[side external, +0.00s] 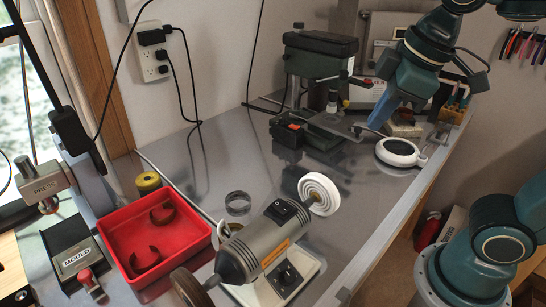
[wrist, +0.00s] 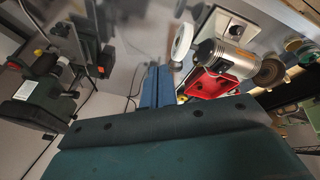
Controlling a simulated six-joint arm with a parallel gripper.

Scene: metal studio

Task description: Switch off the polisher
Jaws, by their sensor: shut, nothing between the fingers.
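The polisher (side external: 250,248) is a grey cylindrical motor on a white base at the front of the metal bench. It has a white buffing wheel (side external: 320,194) at its right end and a brown wheel (side external: 190,289) at its left end. A black switch (side external: 284,212) is on top, and a dark dial (side external: 289,275) is on the base. I cannot tell the switch's position. My gripper (side external: 377,124), with blue fingers, is shut and empty above the back right of the bench, well apart from the polisher. In the wrist view, the polisher (wrist: 228,57) lies beyond my fingertips (wrist: 158,68), to the right.
A red tray (side external: 118,232) with two dark curved pieces stands left of the polisher. A green drill press (side external: 319,52) stands at the back. A white round device (side external: 399,152) lies below my gripper. The bench between the drill press and polisher is mostly clear.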

